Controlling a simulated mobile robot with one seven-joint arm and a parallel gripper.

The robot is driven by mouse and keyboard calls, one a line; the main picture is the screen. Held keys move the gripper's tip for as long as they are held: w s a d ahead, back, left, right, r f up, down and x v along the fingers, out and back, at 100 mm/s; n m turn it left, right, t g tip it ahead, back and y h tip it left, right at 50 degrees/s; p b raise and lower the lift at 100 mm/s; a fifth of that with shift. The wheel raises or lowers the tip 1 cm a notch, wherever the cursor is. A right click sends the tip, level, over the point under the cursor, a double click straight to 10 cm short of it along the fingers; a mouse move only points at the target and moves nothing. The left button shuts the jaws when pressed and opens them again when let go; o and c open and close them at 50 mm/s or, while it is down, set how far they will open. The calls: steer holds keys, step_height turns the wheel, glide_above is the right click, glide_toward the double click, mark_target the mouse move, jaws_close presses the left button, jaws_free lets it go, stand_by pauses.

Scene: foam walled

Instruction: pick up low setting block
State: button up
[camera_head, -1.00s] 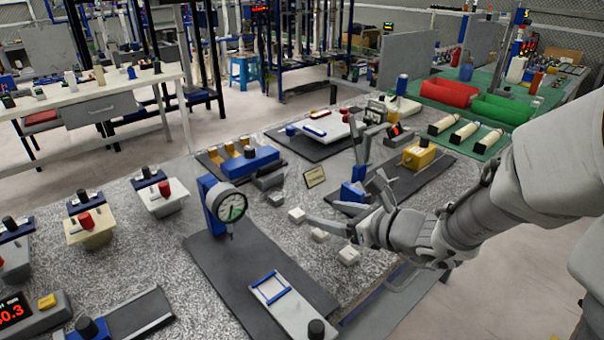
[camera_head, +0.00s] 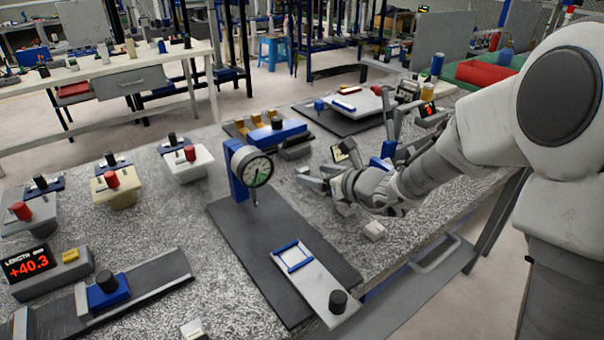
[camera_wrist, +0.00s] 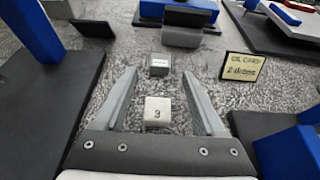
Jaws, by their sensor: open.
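In the wrist view, a small pale block marked 3 (camera_wrist: 157,113) sits on the speckled bench between my two fingers, apart from both. A second small block (camera_wrist: 160,64) with an unreadable dark label stands farther off, near the fingertips. I cannot tell which is the low setting block. My gripper (camera_wrist: 159,73) is open and empty. In the head view my gripper (camera_head: 322,166) reaches in from the right over the blocks and hides part of them. One pale block (camera_head: 374,229) shows just below my wrist there.
A dial gauge (camera_head: 257,171) stands on a dark plate (camera_head: 237,222) left of my gripper. An oil card (camera_wrist: 243,67) stands to the right in the wrist view, with a blue post on a dark base (camera_wrist: 287,150) nearby. Grey blocks (camera_wrist: 181,36) lie ahead.

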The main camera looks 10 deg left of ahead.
mark_target(305, 171)
steer(key=x, duration=0.3)
steer(key=shift+w+a, duration=0.15)
steer(key=shift+a, duration=0.1)
jaws_close()
